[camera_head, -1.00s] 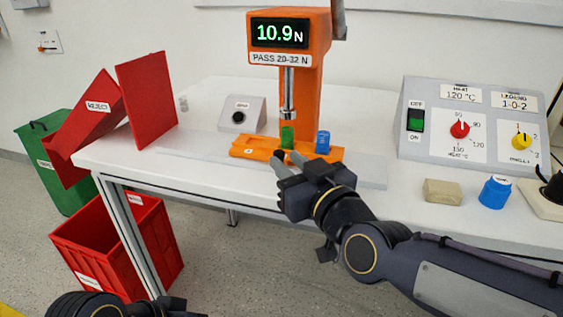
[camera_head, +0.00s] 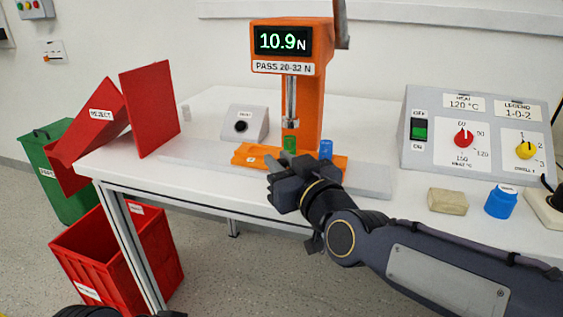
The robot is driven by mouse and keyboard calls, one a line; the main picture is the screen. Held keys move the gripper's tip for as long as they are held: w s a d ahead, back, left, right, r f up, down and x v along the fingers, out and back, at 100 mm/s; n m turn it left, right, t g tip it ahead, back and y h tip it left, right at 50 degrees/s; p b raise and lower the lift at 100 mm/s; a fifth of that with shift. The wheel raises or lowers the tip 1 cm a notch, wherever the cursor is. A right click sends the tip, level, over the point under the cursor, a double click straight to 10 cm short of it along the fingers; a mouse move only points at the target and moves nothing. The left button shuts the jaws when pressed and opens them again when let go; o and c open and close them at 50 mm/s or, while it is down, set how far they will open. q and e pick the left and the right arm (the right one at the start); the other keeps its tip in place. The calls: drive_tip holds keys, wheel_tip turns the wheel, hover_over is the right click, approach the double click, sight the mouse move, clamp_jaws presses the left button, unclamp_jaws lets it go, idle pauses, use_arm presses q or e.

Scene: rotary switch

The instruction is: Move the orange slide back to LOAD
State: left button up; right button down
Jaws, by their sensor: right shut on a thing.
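The orange slide (camera_head: 247,157) lies on the pale base plate under the orange press (camera_head: 309,100). A green piece (camera_head: 290,144) stands on the slide below the press's plunger. A blue piece (camera_head: 326,149) stands to its right, near the slide's right end. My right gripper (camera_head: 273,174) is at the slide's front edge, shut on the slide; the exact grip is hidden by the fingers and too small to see. Only a dark bit of my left gripper (camera_head: 171,314) shows at the bottom edge, so its jaws cannot be made out.
The press display (camera_head: 282,41) reads 10.9 N, above "PASS 20-32 N". A grey button box (camera_head: 243,122) stands behind left. A control panel (camera_head: 436,149), a tan block (camera_head: 447,201) and a blue knob-like cap (camera_head: 501,201) are right.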

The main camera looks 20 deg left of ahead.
drive_tip(key=shift+a+r, duration=0.1)
drive_tip(key=shift+a, duration=0.1)
drive_tip(key=a+p, duration=0.9)
drive_tip(key=a, duration=0.5)
drive_tip(key=shift+w+a, duration=0.2)
drive_tip(key=shift+a, duration=0.45)
drive_tip(key=c, duration=1.8)
unclamp_jaws()
drive_tip(key=shift+o, duration=0.9)
drive_tip(key=shift+a, duration=0.2)
